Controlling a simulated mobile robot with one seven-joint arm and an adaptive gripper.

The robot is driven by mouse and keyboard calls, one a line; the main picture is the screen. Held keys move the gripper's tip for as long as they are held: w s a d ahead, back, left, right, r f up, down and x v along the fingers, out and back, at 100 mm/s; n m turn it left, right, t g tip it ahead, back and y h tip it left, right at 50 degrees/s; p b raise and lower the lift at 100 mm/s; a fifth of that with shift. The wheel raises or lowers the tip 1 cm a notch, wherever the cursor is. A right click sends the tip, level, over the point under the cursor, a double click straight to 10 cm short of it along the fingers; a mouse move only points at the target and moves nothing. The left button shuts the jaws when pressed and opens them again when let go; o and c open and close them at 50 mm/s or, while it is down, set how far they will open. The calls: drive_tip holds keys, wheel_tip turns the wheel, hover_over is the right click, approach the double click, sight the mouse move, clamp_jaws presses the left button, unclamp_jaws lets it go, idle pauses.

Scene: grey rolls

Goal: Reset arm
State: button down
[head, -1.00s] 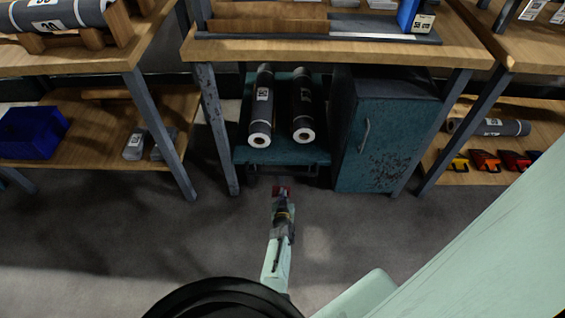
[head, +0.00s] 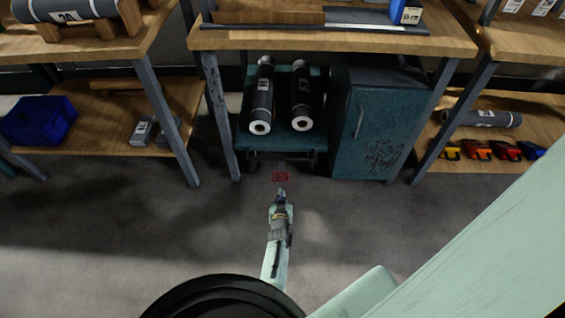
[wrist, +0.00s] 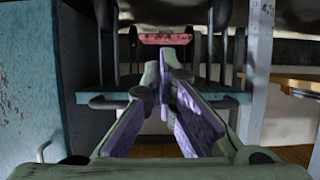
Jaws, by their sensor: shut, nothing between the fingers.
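My gripper (head: 281,193) is low over the floor in front of the teal cart (head: 283,152). Its fingers are together at the tips and hold nothing, as the wrist view also shows (wrist: 173,62). A small red handle-like piece (head: 280,176) is just beyond the fingertips, with a narrow gap in the head view. The red piece also shows past the fingers in the wrist view (wrist: 165,39). Two dark grey rolls, the left one (head: 262,97) and the right one (head: 301,97), lie side by side on the cart.
A teal cabinet (head: 376,125) stands to the right of the cart under the wooden workbench (head: 330,38). Low shelves at both sides hold a blue bin (head: 40,120), a roll (head: 482,118) and several coloured clips. The grey floor (head: 130,230) in front is clear.

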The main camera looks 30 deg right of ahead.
drive_tip(key=shift+s+a+r, duration=0.1)
drive_tip(key=shift+s+a, duration=0.1)
drive_tip(key=shift+s, duration=0.05)
idle(0.4)
